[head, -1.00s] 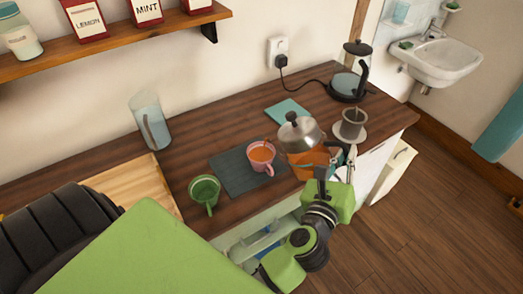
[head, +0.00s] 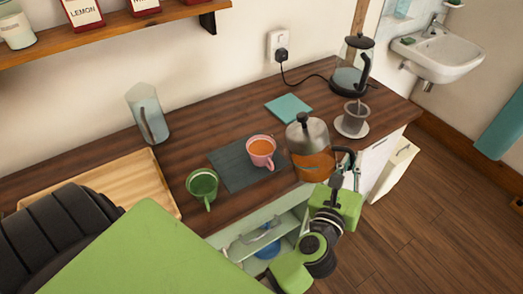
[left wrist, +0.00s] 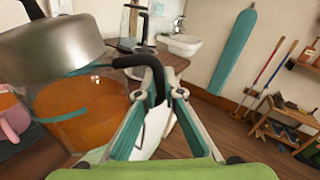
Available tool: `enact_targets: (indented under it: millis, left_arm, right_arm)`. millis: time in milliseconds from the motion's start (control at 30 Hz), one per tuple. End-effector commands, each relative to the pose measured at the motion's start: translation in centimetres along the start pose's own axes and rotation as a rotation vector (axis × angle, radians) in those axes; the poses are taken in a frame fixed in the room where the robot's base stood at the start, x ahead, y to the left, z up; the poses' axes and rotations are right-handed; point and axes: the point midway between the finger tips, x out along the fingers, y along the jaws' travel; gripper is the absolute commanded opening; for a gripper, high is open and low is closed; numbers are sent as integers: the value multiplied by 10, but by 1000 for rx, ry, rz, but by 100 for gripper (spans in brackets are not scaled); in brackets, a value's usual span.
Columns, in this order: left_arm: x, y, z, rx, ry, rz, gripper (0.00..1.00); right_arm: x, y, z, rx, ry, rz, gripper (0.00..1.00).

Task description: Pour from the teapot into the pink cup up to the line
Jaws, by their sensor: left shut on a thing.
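The teapot (head: 311,165) is clear glass with a metal lid, black knob and black handle, and holds amber tea. It is about upright, just right of the pink cup (head: 262,158), apart from it. My left gripper (head: 347,172) is shut on the teapot's handle; the left wrist view shows the handle (left wrist: 140,62) between the fingers. The pink cup stands on a dark mat (head: 226,170) with orange tea inside; I cannot make out its line. In the left wrist view the cup (left wrist: 12,118) is partly hidden behind the teapot. My right gripper is not in view.
A green cup (head: 202,184) stands left of the mat. A teal cloth (head: 288,108), a small grey cup on a saucer (head: 353,124) and a kettle (head: 352,75) are behind and right. A glass pitcher (head: 148,115) and wooden tray (head: 110,180) are left.

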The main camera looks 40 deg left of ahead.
Motion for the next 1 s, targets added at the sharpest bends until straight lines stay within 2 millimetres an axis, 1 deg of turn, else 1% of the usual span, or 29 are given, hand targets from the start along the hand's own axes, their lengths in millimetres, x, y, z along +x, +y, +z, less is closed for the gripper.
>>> enact_targets:
  millis: [33,200,433,700,767,1000]
  left_arm:
    - [0,0,-12,28,-5,-3,0]
    - [1,-2,-37,109,-5,-1,0]
    - [1,-4,-40,143,-6,-1,0]
    - [2,-8,-64,273,-2,1,0]
    - [2,-9,-67,297,-2,2,0]
    - [2,-9,-68,312,-3,2,0]
  right_arm:
    - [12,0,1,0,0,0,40]
    - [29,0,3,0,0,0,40]
    - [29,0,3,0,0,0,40]
    - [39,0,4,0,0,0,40]
    - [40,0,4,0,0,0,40]
    - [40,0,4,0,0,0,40]
